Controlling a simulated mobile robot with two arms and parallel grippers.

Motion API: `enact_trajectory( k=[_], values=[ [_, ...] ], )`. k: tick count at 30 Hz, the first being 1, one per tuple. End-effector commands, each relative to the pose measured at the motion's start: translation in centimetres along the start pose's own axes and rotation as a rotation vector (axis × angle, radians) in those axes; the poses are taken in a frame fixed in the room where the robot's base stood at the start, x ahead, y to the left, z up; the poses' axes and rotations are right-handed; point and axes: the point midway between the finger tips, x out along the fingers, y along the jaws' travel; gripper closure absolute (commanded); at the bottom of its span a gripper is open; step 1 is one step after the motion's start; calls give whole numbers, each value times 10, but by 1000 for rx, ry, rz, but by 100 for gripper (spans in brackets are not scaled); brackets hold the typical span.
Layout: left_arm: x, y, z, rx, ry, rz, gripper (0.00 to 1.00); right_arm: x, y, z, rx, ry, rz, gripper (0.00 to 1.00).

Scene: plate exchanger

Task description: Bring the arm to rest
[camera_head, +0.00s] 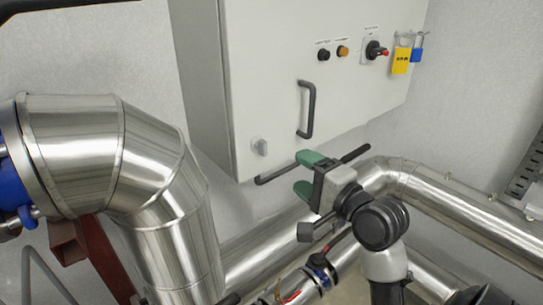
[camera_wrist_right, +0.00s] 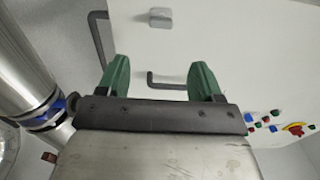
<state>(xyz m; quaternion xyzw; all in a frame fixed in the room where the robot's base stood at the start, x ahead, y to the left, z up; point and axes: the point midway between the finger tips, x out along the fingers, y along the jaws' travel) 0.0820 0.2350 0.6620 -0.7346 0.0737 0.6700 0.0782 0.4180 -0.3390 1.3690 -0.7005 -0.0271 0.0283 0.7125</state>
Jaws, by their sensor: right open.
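My right gripper (camera_head: 306,174) has two green fingers and is held in the air in front of the lower edge of the grey cabinet (camera_head: 265,75). The fingers point left in the head view and are spread apart. In the right wrist view, the open gripper (camera_wrist_right: 160,80) has nothing clamped between its fingers. A black bent bar (camera_wrist_right: 165,82) shows in the gap beyond them, but I cannot tell how far behind. My left gripper is not in view.
The cabinet carries a black handle (camera_head: 307,110), a grey latch (camera_head: 260,147), a red-tipped switch (camera_head: 376,50) and a yellow tag (camera_head: 401,60). A thick silver pipe (camera_head: 165,170) stands left. Another silver pipe (camera_head: 460,210) runs along the wall at right.

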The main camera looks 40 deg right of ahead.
Motion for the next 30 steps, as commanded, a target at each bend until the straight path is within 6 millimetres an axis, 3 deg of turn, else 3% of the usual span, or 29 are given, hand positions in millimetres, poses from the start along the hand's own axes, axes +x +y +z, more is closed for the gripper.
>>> enact_trajectory(
  k=[6, 9, 11, 14, 18, 21, 24, 29, 30],
  values=[
    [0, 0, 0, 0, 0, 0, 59, 0, 2, 1, -6, -1, 6, 34],
    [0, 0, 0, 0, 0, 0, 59, 2, 20, 8, -78, -13, 73, 34],
    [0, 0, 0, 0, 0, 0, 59, 2, 43, 18, -175, -35, 159, 34],
    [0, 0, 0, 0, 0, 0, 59, -5, 102, 42, -424, -122, 367, 34],
    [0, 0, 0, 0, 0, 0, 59, -39, 184, 79, -808, -347, 647, 34],
    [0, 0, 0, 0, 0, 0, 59, -70, 224, 99, -1022, -526, 777, 34],
    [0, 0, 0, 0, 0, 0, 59, -102, 255, 117, -1194, -709, 870, 34],
    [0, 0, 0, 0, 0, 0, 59, -156, 289, 141, -1420, -1023, 959, 34],
    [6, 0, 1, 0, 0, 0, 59, -156, 307, 142, -1441, -1052, 967, 34]
  ],
)
